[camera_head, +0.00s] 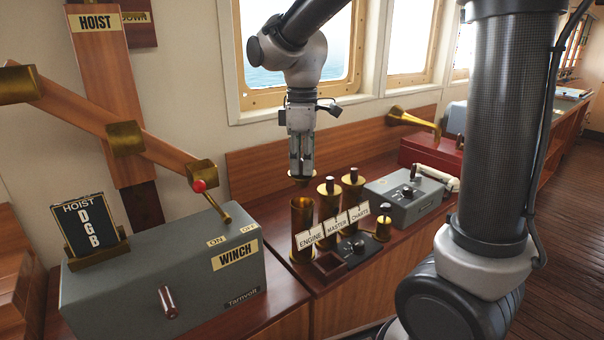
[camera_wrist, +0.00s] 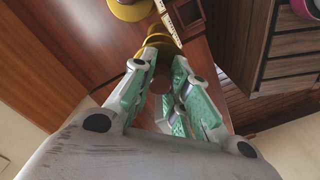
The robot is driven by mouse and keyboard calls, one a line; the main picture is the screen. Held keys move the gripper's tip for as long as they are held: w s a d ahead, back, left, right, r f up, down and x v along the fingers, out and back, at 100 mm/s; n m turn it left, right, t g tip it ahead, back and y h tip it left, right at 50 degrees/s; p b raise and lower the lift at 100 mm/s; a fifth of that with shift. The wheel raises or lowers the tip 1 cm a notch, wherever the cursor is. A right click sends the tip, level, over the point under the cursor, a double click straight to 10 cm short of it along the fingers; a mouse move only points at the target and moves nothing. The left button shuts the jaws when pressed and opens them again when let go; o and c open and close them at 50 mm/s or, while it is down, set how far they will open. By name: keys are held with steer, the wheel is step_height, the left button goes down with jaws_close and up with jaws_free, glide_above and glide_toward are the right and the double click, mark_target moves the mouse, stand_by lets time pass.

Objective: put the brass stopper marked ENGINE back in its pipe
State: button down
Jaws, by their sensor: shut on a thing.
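My gripper (camera_head: 301,168) points down over the row of brass pipes, shut on a brass stopper (camera_head: 299,180). The stopper's wide brass rim shows just below the fingertips. The brass pipe labelled ENGINE (camera_head: 302,212) stands upright below, its top open, with a gap between it and the stopper. The MASTER and CHARTS pipes beside it have brass stoppers (camera_head: 329,186) (camera_head: 353,178) with dark knobs. In the wrist view the fingers (camera_wrist: 168,64) partly hide the brass beyond them. Any marking on the held stopper cannot be read.
A grey WINCH box (camera_head: 165,275) with a red-knobbed lever (camera_head: 199,186) stands left of the pipes. A grey instrument box (camera_head: 402,200) stands to the right, and a brass horn (camera_head: 412,119) behind it. Windows and a wooden backboard lie behind.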

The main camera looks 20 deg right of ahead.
steer(key=shift+f, duration=3.6)
steer(key=c, duration=1.3)
jaws_free()
step_height(320, 180, up, 12)
steer(key=shift+r, duration=0.1)
